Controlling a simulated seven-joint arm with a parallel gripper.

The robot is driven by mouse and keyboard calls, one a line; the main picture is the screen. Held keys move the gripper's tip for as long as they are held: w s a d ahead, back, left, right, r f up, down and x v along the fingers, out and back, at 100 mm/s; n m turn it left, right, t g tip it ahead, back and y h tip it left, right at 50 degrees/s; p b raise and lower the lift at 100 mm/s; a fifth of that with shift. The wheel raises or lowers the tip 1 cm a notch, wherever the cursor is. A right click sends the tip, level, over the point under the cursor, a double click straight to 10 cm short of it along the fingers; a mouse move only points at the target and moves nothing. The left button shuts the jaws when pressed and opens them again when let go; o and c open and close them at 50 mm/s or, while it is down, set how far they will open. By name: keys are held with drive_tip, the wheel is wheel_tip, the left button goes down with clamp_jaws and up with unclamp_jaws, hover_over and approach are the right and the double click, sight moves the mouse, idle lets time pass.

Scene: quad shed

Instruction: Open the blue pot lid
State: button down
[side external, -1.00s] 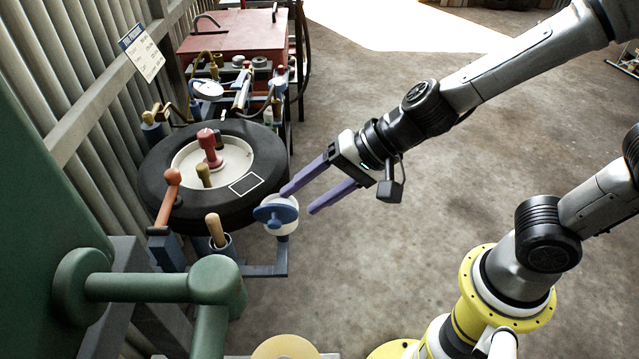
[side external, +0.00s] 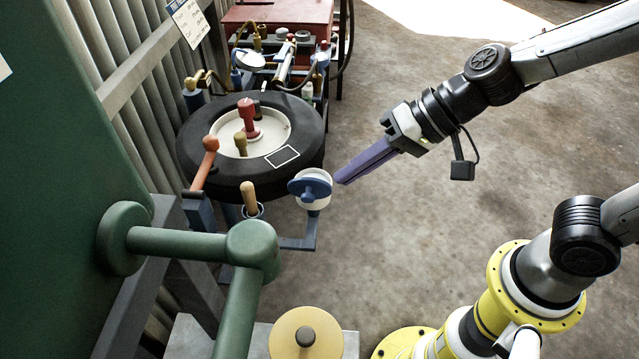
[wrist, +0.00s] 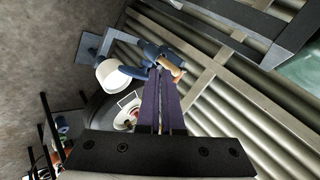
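A small white pot (side external: 318,203) with a blue lid (side external: 309,188) sits on a blue bracket beside the black tyre. In the wrist view the white pot (wrist: 112,76) and its blue lid (wrist: 132,73) are left of the fingertips. My gripper (side external: 340,180) points left, its purple fingertips just right of the pot in the side view. The fingers lie together with nothing seen between them. In the wrist view my gripper (wrist: 160,72) shows only a thin line between the fingers. I cannot tell whether the fingertips touch the pot or lid.
The tyre (side external: 205,165) holds red and olive knobs. An orange-handled lever (side external: 205,160) and a wooden handle (side external: 249,196) stand left of the pot. A green pipe (side external: 180,242) runs in front. A red cabinet (side external: 285,15) is behind.

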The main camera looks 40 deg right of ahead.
sight(305, 197)
drive_tip(key=w+a+r+n+g+h, duration=0.1)
drive_tip(key=w+a+n+g+h, duration=0.2)
drive_tip(key=n, duration=1.2)
drive_tip(key=w+a+r+n+g+h, duration=0.1)
drive_tip(key=a+n+g+h, duration=0.25)
drive_tip(key=n, duration=1.15)
drive_tip(key=shift+y, duration=0.35)
drive_tip(key=shift+w+d+f, duration=0.2)
drive_tip(key=shift+f, duration=1.3)
drive_tip(key=shift+w+d+f, duration=0.25)
drive_tip(key=shift+f, duration=1.2)
drive_tip(key=shift+w+d+f, duration=0.2)
drive_tip(key=shift+f, duration=1.3)
